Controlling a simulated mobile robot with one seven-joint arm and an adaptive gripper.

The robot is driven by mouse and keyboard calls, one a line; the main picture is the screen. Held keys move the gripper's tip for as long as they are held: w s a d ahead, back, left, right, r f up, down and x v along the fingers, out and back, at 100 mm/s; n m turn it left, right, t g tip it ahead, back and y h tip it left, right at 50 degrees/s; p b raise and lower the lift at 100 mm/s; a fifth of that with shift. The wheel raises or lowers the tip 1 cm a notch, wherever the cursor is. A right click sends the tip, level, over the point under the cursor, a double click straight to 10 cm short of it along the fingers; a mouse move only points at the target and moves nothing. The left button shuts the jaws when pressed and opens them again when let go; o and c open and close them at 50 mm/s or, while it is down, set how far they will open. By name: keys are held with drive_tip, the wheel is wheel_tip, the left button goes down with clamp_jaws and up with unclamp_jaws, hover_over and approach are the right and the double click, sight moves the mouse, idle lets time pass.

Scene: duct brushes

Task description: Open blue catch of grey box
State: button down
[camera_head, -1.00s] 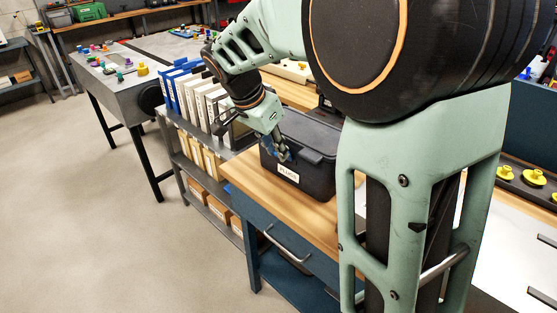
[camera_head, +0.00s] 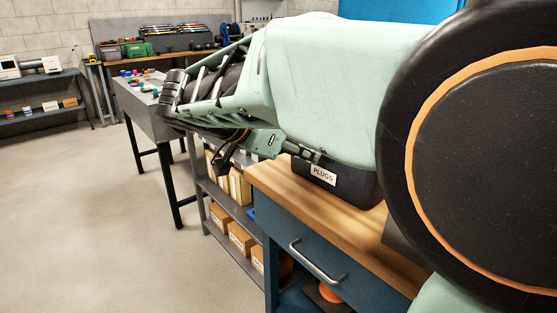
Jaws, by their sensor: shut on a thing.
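The dark grey box (camera_head: 352,190) with a white label reading "PLUGS" stands on the wooden bench top (camera_head: 290,193). Only its lower front shows; my pale green arm covers its lid and upper part. My gripper (camera_head: 312,155) reaches from the left to the box's upper front edge, above the label. Its fingers are small and partly hidden, and they are shut at the place of the blue catch. The catch itself is hidden behind the fingers and arm, so I cannot see whether it is up or down.
The bench has a blue drawer front with a metal handle (camera_head: 318,263). A grey shelf unit with cardboard boxes (camera_head: 241,238) stands left of it. A grey table (camera_head: 150,108) with small coloured parts is further back. Open floor lies at the left.

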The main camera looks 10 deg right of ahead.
drive_tip(key=shift+s+a+f+t+h+b, duration=0.1)
drive_tip(key=shift+f+t+h+b, duration=0.55)
drive_tip(key=shift+b, duration=0.6)
drive_tip(key=shift+a+f+t+h+b, duration=0.1)
drive_tip(key=shift+f+t+h+b, duration=0.35)
drive_tip(key=shift+h+b, duration=0.55)
drive_tip(key=shift+b, duration=0.35)
drive_tip(key=c, duration=1.8)
unclamp_jaws()
drive_tip(key=shift+o, duration=0.2)
drive_tip(key=v, duration=1.2)
